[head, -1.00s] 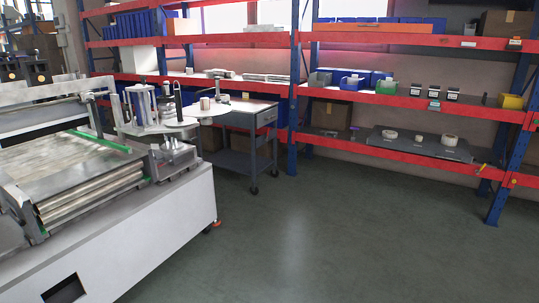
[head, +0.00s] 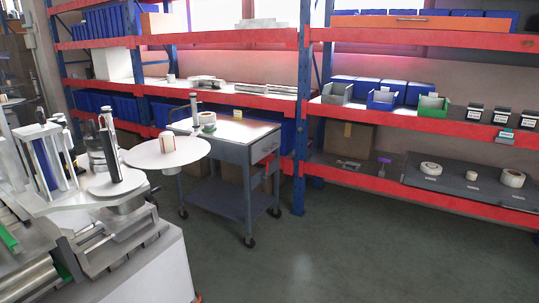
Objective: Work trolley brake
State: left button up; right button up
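The work trolley (head: 232,172) is a grey two-level cart on castors, standing in front of the shelving left of centre. Its top (head: 240,131) carries a small roll stack near its left end. One front castor (head: 249,242) shows at the bottom of the near leg and another (head: 183,213) at the left. The brake itself is too small to make out. A white round disc (head: 140,154) of the labelling machine covers part of the trolley's left side. Neither of my grippers is in view.
The labelling machine (head: 125,280) fills the lower left. Blue and red shelving (head: 300,110) runs behind the trolley, with bins, boxes and rolls on it. The green-grey floor (head: 340,260) right of and before the trolley is clear.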

aim_at(264, 177)
jog(key=i, duration=1.7)
jog(key=u, duration=0.4)
jog(key=i+l+u, duration=0.1)
jog(key=u, duration=0.35)
jog(key=l+u, duration=0.15)
jog(key=u, duration=0.25)
jog(key=i+l+u, duration=0.1)
jog(key=u, duration=0.35)
jog(key=l+u, duration=0.25)
jog(key=l, duration=0.25)
jog(key=l+u, duration=0.2)
jog(key=l, duration=0.3)
jog(key=l+u, duration=0.25)
jog(key=l, duration=0.25)
jog(key=l+u, duration=0.25)
jog(key=l, duration=0.25)
jog(key=k+l+u, duration=0.2)
jog(key=l, duration=0.25)
jog(key=k+l+u, duration=0.1)
jog(key=l+u, duration=0.15)
jog(key=l, duration=0.25)
